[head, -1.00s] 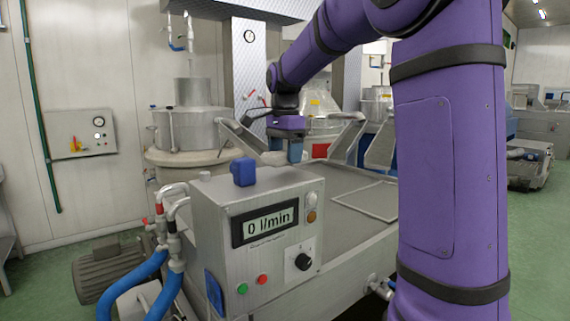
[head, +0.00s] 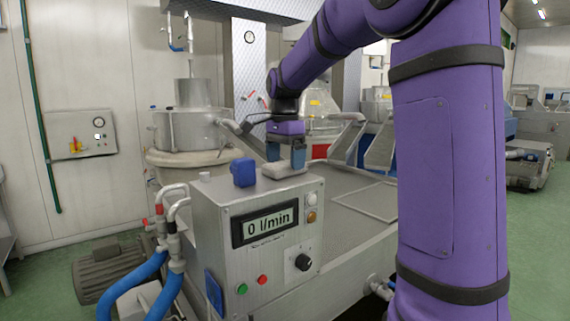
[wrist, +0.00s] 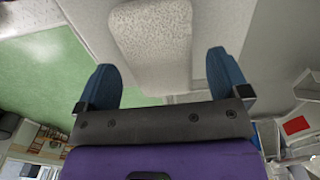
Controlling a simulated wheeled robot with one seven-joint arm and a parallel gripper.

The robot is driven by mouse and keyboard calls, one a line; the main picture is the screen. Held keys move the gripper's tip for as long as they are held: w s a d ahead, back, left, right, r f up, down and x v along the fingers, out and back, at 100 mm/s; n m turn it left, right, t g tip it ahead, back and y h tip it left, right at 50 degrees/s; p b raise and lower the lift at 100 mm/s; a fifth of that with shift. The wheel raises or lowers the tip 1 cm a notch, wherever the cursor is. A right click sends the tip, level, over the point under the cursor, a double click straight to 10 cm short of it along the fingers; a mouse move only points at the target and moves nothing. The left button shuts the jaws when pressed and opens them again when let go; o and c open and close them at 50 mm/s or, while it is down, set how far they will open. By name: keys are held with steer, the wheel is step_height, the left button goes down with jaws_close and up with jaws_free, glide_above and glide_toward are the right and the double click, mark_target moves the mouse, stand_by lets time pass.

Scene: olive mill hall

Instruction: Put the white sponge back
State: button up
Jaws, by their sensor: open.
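The white sponge (head: 284,169) lies on the top of the grey control box (head: 225,205), near its back right, beside a blue block. In the wrist view the sponge (wrist: 150,35) is a pale speckled slab on a light surface, just beyond the fingertips. My gripper (head: 297,158) is just above the right end of the sponge. In the wrist view my gripper (wrist: 164,80) is open, with a blue finger on each side and clear gaps to the sponge.
A grey tray-like surface (head: 350,205) lies right of the box. Blue hoses (head: 150,275) run down at the left.

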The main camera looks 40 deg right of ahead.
mark_target(285, 163)
step_height(285, 163, up, 10)
steer(key=s+a+f+n+t, duration=0.1)
steer(key=s+a+f+n, duration=0.3)
steer(key=s+n, duration=0.2)
steer(key=s+a+f+n+t, duration=0.2)
steer(key=s+a+f+n, duration=0.2)
steer(key=s, duration=0.7)
steer(key=s+a+f+n+t, duration=0.2)
steer(key=s+a+f+n, duration=0.3)
steer(key=s, duration=0.4)
steer(key=f+n, duration=0.1)
steer(key=n, duration=0.1)
steer(key=shift+s+n, duration=0.25)
steer(key=shift+n, duration=0.05)
